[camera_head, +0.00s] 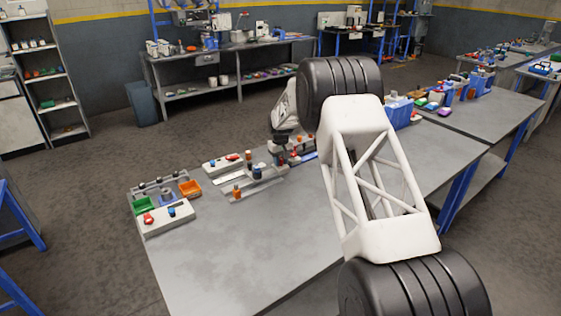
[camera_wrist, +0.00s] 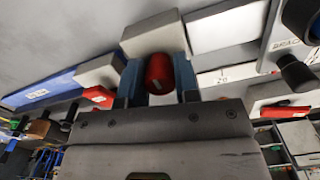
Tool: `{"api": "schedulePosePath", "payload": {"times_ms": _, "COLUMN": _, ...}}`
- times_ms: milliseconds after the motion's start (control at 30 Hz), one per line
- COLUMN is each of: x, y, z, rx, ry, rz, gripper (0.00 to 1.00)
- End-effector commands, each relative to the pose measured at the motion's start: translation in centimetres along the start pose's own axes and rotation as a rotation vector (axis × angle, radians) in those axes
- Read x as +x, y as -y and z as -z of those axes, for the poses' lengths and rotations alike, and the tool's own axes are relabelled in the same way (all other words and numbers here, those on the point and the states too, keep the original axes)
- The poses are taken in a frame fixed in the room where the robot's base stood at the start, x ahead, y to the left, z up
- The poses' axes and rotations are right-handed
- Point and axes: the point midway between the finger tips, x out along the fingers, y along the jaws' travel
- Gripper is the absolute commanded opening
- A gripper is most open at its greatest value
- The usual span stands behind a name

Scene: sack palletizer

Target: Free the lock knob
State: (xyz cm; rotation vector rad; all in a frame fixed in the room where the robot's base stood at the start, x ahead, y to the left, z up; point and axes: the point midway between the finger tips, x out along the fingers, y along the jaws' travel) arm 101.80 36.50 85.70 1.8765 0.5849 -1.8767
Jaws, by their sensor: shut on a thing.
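In the wrist view, the two blue fingers of my gripper (camera_wrist: 158,84) are shut on a rounded red knob (camera_wrist: 158,68), one finger on each side. The knob stands in front of a pale block (camera_wrist: 152,34), and its lower end is hidden by the gripper body. In the head view, my gripper (camera_head: 281,141) is low over the fixtures at the far side of the grey bench (camera_head: 225,250). The red knob cannot be made out between the fingers there.
A white panel with red and blue parts (camera_head: 167,221) and an orange bin (camera_head: 190,188) stand at the bench's left end. A small fixture with orange-brown posts (camera_head: 258,186) is near my gripper. Blue bins (camera_head: 398,112) stand farther right. The bench front is clear.

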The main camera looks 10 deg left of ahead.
Motion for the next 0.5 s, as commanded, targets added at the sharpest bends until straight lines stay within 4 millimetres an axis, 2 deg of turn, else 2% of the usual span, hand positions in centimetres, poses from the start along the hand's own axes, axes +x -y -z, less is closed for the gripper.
{"api": "schedulePosePath", "payload": {"times_ms": 67, "x": -0.06, "y": -0.02, "z": 0.02, "rx": 0.000, "ry": -0.001, "rz": 0.000, "gripper": 0.06}}
{"api": "schedulePosePath", "payload": {"times_ms": 100, "x": -0.06, "y": -0.02, "z": 0.02, "rx": 0.000, "ry": -0.001, "rz": 0.000, "gripper": 0.35}}
{"api": "schedulePosePath", "payload": {"times_ms": 233, "x": -0.05, "y": -0.01, "z": 0.01, "rx": 0.001, "ry": -0.001, "rz": 0.000, "gripper": 0.55}}
{"api": "schedulePosePath", "payload": {"times_ms": 500, "x": -0.05, "y": 0.00, "z": 0.01, "rx": 0.001, "ry": 0.000, "rz": 0.000, "gripper": 0.55}}
